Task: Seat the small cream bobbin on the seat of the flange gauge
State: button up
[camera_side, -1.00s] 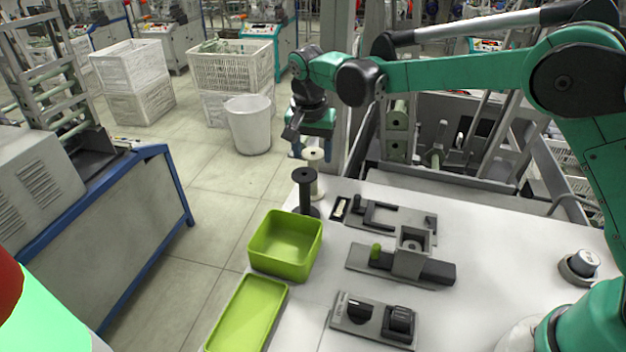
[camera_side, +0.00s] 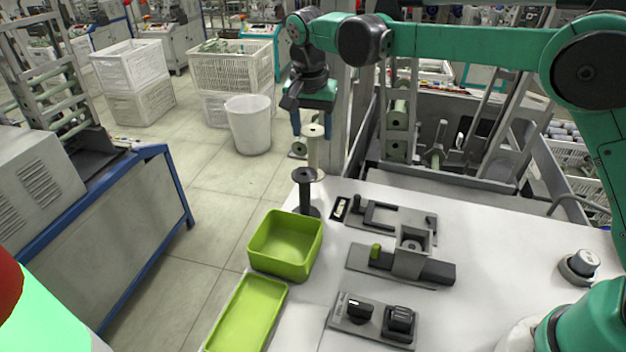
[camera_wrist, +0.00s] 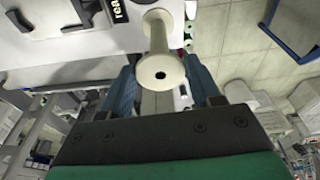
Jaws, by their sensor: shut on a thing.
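The small cream bobbin (camera_side: 313,153) hangs upright below my gripper (camera_side: 312,133), between its blue fingers, at the far left corner of the white table. My gripper is shut on it near its top flange. In the wrist view the bobbin (camera_wrist: 161,72) shows its round flange and dark centre hole between the fingers. The flange gauge appears to be the grey device (camera_side: 411,262) with a square well, a round seat inside and a green knob, right of the green bin. The bobbin is well to the left of and behind it. The bobbin's lower end is partly hidden behind a black spool.
The black spool (camera_side: 305,192) stands close in front of the bobbin. A green bin (camera_side: 287,268) and a green tray (camera_side: 246,312) line the left edge. A fork-shaped fixture (camera_side: 391,214) and a knob panel (camera_side: 374,320) flank the gauge. The table's right side is mostly clear.

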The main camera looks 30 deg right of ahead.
jog(key=shift+r, duration=0.2)
jog(key=s+d+r, duration=0.2)
jog(key=s+d, duration=0.5)
jog(key=s+d+f, duration=0.3)
jog(key=s+f, duration=0.2)
jog(key=s, duration=0.4)
jog(key=shift+d+f, duration=0.25)
jog(key=shift+d, duration=0.05)
jog(key=shift+s+f, duration=0.1)
jog(key=shift+f, duration=0.35)
dwell(1.2)
jog(key=o, duration=1)
